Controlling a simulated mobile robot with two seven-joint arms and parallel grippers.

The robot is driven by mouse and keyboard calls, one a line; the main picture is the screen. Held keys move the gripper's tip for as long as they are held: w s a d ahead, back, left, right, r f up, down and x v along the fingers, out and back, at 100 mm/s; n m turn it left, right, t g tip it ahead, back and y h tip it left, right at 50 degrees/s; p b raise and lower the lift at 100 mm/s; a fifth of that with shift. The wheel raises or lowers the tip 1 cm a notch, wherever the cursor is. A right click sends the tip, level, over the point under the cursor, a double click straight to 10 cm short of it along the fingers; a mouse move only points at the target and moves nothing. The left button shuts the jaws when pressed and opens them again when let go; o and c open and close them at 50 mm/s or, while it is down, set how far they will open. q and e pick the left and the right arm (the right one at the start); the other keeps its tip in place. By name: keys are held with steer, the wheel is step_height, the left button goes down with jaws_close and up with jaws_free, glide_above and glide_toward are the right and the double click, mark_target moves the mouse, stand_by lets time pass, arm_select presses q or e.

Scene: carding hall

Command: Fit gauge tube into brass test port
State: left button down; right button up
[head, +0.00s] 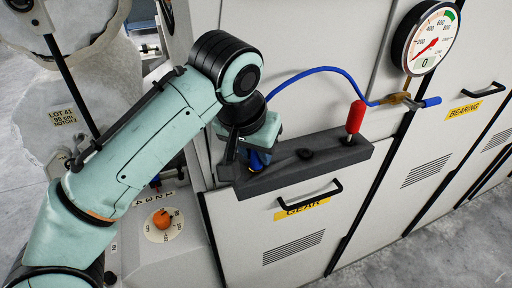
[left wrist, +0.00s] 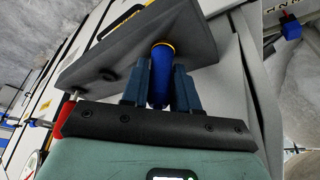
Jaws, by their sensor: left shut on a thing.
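My left gripper (head: 257,155) is at the left end of a dark grey ledge on the cabinet front. It is shut on the blue grip of the gauge tube (left wrist: 160,80), which shows between the two fingers in the left wrist view. A brass-yellow ring (left wrist: 163,44) shows around the grip's far end, at the grey ledge. It looks like the brass test port's rim, but I cannot tell how deep the tube sits. The blue hose (head: 320,70) arches from behind my gripper to a brass fitting (head: 398,99) below the round gauge (head: 432,38). My right gripper is not in view.
The grey ledge (head: 325,164) has a dark round spot in its middle, and a red-handled tool (head: 355,117) stands at its right end. A black door handle (head: 310,200) is below. An orange knob (head: 161,219) is at lower left. The floor at lower right is clear.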

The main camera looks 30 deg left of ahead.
arm_select(q)
steer(key=c, duration=0.8)
jaws_free()
steer(key=p+v, duration=0.5)
steer(key=v, duration=0.8)
steer(key=shift+r, duration=0.15)
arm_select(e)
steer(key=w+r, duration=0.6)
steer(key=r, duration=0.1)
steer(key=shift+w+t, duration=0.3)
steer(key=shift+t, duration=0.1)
arm_select(q)
steer(key=shift+s, duration=0.1)
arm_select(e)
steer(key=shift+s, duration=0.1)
